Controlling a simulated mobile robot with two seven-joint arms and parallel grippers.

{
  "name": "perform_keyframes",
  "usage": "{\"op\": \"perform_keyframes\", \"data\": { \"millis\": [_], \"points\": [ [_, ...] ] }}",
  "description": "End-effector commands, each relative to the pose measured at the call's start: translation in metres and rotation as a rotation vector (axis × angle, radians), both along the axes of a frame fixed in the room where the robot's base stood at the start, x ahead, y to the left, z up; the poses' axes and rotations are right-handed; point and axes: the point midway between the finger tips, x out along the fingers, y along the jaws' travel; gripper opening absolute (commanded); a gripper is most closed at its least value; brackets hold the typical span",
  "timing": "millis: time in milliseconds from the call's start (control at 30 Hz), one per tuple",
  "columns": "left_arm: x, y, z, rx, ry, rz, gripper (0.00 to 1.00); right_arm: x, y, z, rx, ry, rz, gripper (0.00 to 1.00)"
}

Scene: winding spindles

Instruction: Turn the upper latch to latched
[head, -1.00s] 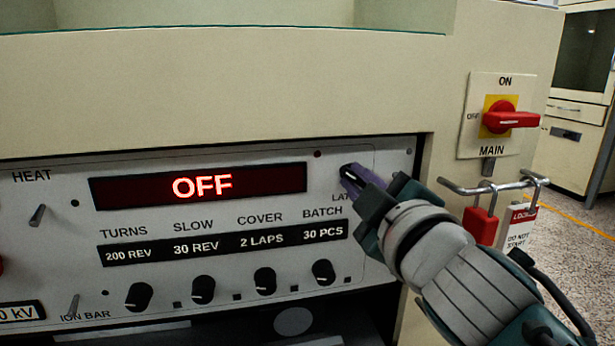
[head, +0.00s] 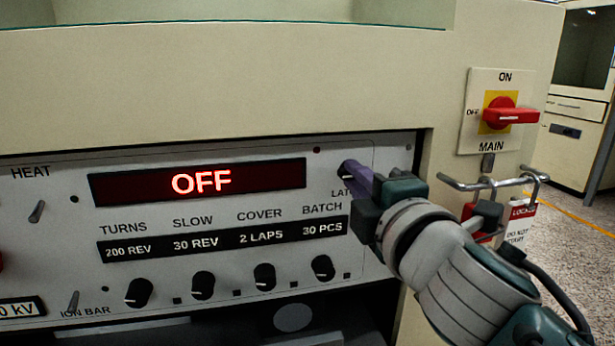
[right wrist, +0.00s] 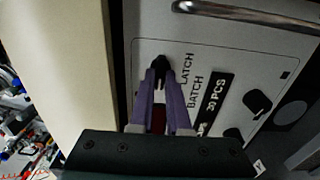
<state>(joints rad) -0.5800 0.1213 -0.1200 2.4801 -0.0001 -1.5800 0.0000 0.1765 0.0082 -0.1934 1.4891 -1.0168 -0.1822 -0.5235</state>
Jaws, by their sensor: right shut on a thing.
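The upper latch is a small black knob (right wrist: 159,66) beside the word LATCH on the grey control panel (head: 385,262). In the right wrist view the purple fingers of my right gripper (right wrist: 160,82) are closed around this knob. In the head view the right gripper (head: 349,172) reaches the panel's upper right, and its fingers and body cover most of the knob and part of its label. The knob's exact angle is hard to tell. My left gripper is not in view.
The panel has a red OFF display (head: 200,183) and several black knobs below it. To the right are the red MAIN switch (head: 512,117), a metal bar (head: 470,184) and a red padlock (head: 468,213) near my right forearm.

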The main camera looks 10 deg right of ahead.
Motion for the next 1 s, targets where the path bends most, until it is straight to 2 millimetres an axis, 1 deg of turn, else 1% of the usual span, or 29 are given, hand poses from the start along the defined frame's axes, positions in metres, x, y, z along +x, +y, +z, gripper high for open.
{"op": "perform_keyframes", "data": {
  "millis": [433, 467, 700, 733, 1000],
  "points": [
    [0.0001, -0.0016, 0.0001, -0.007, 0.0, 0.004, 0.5, 0.0, -0.0001, 0.0001, -0.014, 0.0, 0.0, 0.0],
    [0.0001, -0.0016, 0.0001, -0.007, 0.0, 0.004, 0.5, 0.0, -0.0001, 0.0001, -0.014, 0.0, 0.0, 0.16],
    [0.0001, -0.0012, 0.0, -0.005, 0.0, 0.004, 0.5, 0.0, -0.0001, 0.0, -0.012, 0.0, 0.0, 0.43],
    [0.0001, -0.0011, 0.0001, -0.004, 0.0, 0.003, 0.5, 0.0, -0.0001, 0.0, -0.012, 0.0, 0.0, 0.45],
    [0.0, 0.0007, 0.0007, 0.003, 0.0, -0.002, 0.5, -0.0018, -0.0001, 0.0002, -0.011, 0.0, 0.0, 0.45]
  ]
}}
